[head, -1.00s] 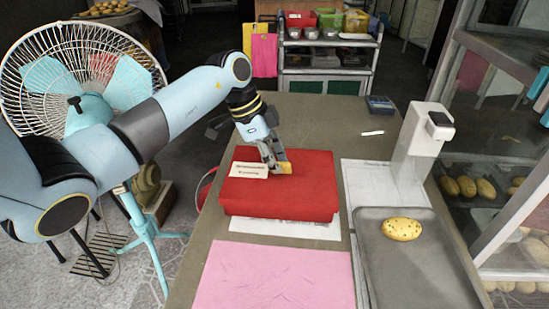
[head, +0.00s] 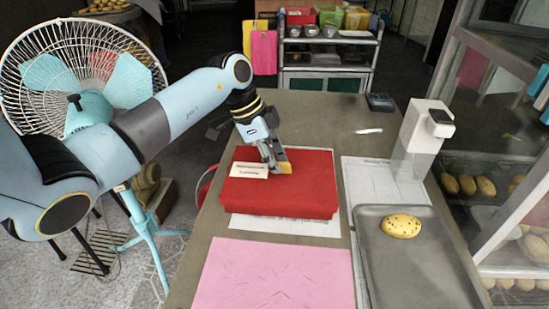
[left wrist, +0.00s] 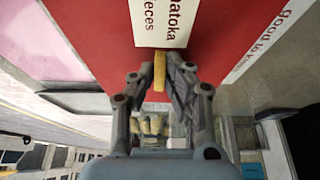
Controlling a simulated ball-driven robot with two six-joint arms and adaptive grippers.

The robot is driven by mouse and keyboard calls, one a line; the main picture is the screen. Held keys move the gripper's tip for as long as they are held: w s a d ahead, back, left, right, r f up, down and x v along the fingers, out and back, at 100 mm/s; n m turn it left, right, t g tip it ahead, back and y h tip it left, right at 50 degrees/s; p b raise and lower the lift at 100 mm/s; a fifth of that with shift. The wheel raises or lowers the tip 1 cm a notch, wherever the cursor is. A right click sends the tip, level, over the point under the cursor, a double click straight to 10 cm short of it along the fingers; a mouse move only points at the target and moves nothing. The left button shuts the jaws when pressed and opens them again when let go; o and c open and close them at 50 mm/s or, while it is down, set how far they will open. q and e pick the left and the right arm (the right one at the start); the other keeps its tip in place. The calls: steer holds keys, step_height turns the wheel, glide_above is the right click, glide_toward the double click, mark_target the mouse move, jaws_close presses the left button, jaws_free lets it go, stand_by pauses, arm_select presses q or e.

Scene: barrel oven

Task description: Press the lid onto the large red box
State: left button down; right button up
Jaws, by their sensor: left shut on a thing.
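The large red box (head: 280,208) stands on white paper on the table, with its flat red lid (head: 310,180) on top. I cannot tell whether the lid is fully seated. A white card with print (head: 249,171) lies at the lid's left part; it also shows in the left wrist view (left wrist: 160,22). My left gripper (head: 277,166) points down at the middle of the lid. Its fingers (left wrist: 160,88) are shut on a narrow yellow piece (left wrist: 159,72) at the lid's top, beside the card. My right gripper is not in view.
A pink sheet (head: 285,272) lies in front of the box. At right are a grey tray (head: 415,275) with a yellow potato-like item (head: 401,226) and a white dispenser-like device (head: 422,140). A fan (head: 85,80) stands at left. The table behind the box is mostly clear.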

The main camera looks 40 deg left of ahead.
arm_select(q)
steer(key=shift+f, duration=0.45)
stand_by(0.7)
steer(key=c, duration=1.3)
jaws_free()
steer(key=shift+o, duration=0.6)
steer(key=o, duration=0.5)
step_height(320, 180, up, 7)
steer(key=p, duration=0.7)
steer(key=shift+p, duration=0.4)
